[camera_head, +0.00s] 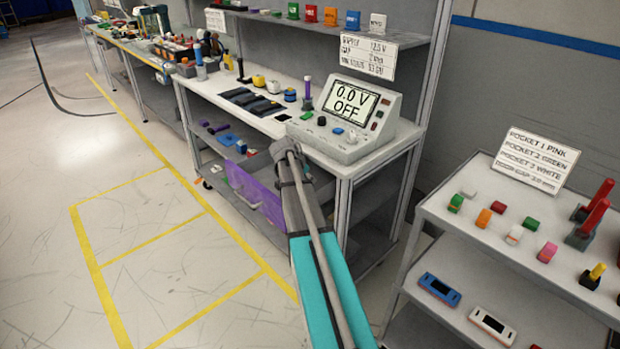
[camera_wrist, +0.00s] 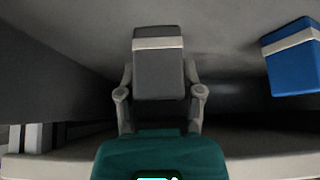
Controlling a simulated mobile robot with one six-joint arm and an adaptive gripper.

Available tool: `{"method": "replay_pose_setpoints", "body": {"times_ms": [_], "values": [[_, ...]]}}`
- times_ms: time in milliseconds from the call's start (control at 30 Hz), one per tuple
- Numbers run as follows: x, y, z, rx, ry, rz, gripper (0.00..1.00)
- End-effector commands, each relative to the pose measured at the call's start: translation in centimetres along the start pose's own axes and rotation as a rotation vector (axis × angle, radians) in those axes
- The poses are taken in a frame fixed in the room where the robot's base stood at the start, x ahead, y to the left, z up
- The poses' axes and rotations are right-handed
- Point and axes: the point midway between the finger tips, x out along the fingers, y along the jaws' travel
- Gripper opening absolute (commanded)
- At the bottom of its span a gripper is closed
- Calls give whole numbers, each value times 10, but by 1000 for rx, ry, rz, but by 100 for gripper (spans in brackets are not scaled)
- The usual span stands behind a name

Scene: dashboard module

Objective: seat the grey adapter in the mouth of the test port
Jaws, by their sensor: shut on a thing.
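In the wrist view my gripper (camera_wrist: 159,92) is shut on a dark grey block with a pale band, which looks like the grey adapter (camera_wrist: 160,78). Its far end points away from the palm. I cannot tell whether it touches the grey surface behind it. In the head view my arm reaches to the workbench, but the gripper and adapter cannot be made out. I cannot pick out the test port or its mouth in either view.
A blue block (camera_wrist: 292,60) with a pale band is right of the adapter. A power supply (camera_head: 345,115) reading "0.0 V OFF" stands on the bench. A translucent purple panel (camera_head: 252,195) hangs below the benchtop. A shelf cart (camera_head: 455,222) with coloured blocks stands right.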

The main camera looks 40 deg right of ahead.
Motion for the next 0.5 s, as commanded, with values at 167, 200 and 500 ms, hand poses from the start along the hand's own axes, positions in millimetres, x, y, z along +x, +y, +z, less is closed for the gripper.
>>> {"method": "replay_pose_setpoints", "body": {"times_ms": [167, 200, 500], "values": [[-3, 0, -2, 0, 0, 0, 2], [-4, 0, -3, 0, 0, 0, 2], [-21, 0, -14, 0, 0, 0, 2]]}}
